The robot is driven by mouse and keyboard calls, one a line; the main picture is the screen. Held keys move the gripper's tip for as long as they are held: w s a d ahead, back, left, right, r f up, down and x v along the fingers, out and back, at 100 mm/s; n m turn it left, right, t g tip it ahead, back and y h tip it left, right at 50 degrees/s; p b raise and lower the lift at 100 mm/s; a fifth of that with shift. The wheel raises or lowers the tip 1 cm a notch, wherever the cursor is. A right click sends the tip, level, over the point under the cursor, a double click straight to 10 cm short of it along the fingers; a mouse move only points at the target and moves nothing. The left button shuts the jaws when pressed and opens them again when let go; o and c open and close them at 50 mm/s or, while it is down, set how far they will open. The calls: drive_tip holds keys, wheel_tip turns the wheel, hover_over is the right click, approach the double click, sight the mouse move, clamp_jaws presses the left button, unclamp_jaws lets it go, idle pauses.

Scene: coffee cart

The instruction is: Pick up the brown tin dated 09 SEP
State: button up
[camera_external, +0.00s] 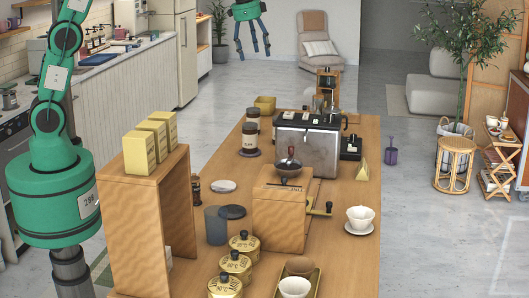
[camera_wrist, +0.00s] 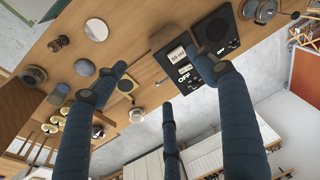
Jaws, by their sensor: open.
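My gripper (camera_external: 254,50) hangs in the air beyond the far end of the wooden cart top, fingers pointing down, spread and empty. In the wrist view its blue fingers (camera_wrist: 160,72) are apart with nothing between them. Two dark brown canisters with pale labels, a nearer one (camera_external: 250,139) and a farther one (camera_external: 253,116), stand left of the coffee machine. Several gold lidded tins, among them one at the back (camera_external: 244,245), stand in a row at the near end. I cannot read a 09 SEP date on any tin.
The steel and black coffee machine (camera_external: 307,145) stands mid-cart. A wooden box (camera_external: 279,218) with a dark bowl-shaped top is nearer. Yellow packs (camera_external: 139,153) sit on a raised wooden shelf (camera_external: 133,225) at left. A white cup (camera_external: 360,218) stands at right. The air around my gripper is clear.

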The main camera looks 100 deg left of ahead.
drive_tip(key=w+a+f, duration=0.1)
drive_tip(key=a+f, duration=0.4)
drive_tip(key=a, duration=0.7)
drive_tip(key=n+g+h+p, duration=0.1)
drive_tip(key=g+p, duration=0.1)
drive_tip(key=p, duration=0.1)
hover_over(253, 108)
drive_tip(key=f, duration=2.3)
drive_tip(key=shift+d+f, duration=0.25)
drive_tip(key=shift+f, duration=0.15)
drive_tip(key=shift+f, duration=4.2)
drive_tip(key=shift+d, duration=0.1)
drive_tip(key=shift+f, duration=2.6)
